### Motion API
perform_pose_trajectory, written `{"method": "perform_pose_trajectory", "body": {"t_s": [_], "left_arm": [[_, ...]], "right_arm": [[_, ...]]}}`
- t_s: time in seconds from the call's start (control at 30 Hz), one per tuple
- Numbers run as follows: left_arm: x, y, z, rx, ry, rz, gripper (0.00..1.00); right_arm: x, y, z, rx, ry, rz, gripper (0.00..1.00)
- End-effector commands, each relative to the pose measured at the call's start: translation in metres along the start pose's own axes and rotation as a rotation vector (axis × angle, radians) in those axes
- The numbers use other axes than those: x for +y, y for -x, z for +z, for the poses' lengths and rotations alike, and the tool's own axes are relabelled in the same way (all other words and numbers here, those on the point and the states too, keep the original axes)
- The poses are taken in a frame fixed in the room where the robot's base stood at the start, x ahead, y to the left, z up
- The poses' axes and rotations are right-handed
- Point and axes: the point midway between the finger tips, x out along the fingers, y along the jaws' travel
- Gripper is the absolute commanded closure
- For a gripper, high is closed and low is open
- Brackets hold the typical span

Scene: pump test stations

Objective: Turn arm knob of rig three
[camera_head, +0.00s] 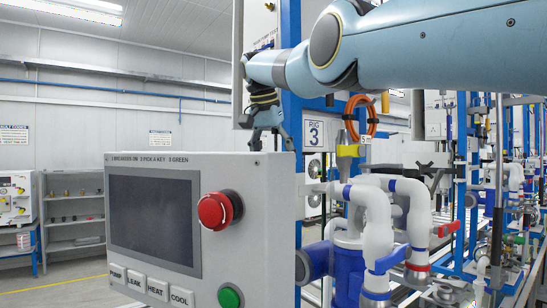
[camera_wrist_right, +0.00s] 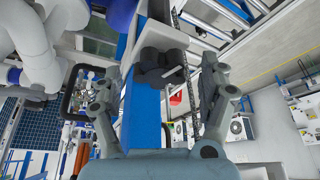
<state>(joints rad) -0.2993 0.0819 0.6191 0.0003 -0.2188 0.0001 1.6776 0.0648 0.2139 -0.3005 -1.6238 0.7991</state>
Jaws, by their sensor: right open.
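The sign of rig three (camera_head: 314,133) hangs on a blue post behind the grey control box (camera_head: 262,190). My right gripper (camera_head: 270,138) hangs fingers down behind the box's top edge, beside the blue post. In the wrist view the right gripper (camera_wrist_right: 158,80) is open, its fingers wide apart. A black lobed knob (camera_wrist_right: 163,62) shows between and beyond the fingertips, with no visible contact. I cannot tell for sure that it is the arm knob. In the head view the knob is hidden. My left gripper is not in view.
The control box has a red mushroom button (camera_head: 220,210), a green button (camera_head: 230,296), a dark screen (camera_head: 152,222) and several labelled keys (camera_head: 157,288). White and blue pipes (camera_head: 372,225) stand close on the right. An orange hose coil (camera_head: 361,116) hangs by the post. Shelves (camera_head: 76,215) stand back left.

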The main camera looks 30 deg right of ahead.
Motion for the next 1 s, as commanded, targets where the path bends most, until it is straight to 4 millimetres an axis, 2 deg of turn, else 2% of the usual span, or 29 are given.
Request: {"method": "perform_pose_trajectory", "body": {"t_s": [0.43, 0.57, 0.87, 0.97, 1.0], "left_arm": [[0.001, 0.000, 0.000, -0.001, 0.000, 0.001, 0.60], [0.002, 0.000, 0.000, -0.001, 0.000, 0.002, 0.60], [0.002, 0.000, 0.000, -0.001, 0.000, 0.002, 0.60], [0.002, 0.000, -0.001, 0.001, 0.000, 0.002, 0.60], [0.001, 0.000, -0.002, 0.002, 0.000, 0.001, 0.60]], "right_arm": [[-0.001, 0.067, 0.000, 0.001, 0.001, -0.001, 0.23], [0.000, 0.073, 0.000, 0.001, 0.001, -0.001, 0.23], [-0.003, 0.073, 0.000, 0.002, 0.006, -0.010, 0.22], [-0.021, 0.076, 0.001, 0.010, 0.055, -0.091, 0.22], [-0.036, 0.079, 0.002, 0.019, 0.092, -0.156, 0.22]]}}
